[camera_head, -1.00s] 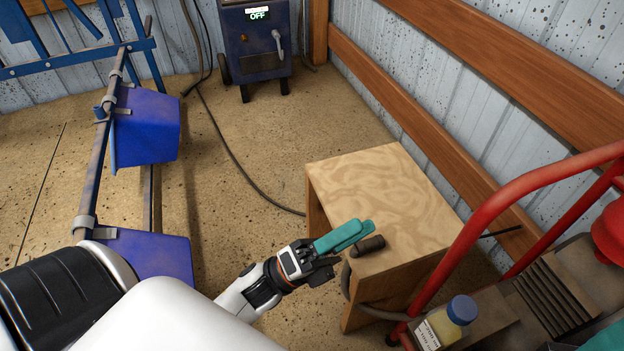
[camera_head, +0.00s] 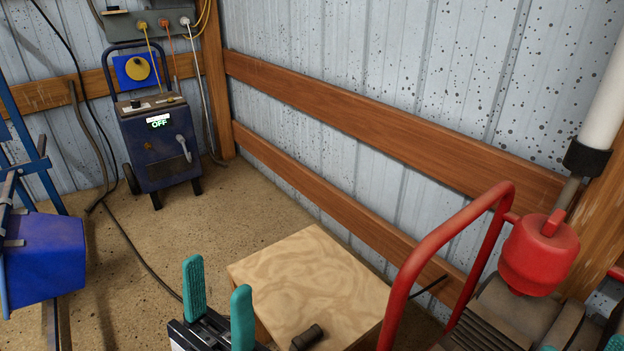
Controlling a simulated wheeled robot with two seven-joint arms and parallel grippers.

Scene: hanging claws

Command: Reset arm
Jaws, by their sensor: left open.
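My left gripper (camera_head: 217,308) shows at the bottom centre, its two teal fingers pointing up and spread apart, with nothing between them. It is in front of the left side of a pale wooden box-like stand (camera_head: 312,278). A short dark cylindrical handle (camera_head: 307,337) lies on the stand's near edge, to the right of the gripper and apart from it. Small teal tips at the bottom right corner look like part of my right gripper (camera_head: 582,346); the rest is cut off by the frame.
A red tubular frame (camera_head: 440,235) and a red rounded container (camera_head: 540,252) stand at the right. A dark blue wheeled machine (camera_head: 160,145) reading OFF stands at the back left. A blue box-shaped part (camera_head: 45,258) is at the left. Floor between them is clear except for a cable.

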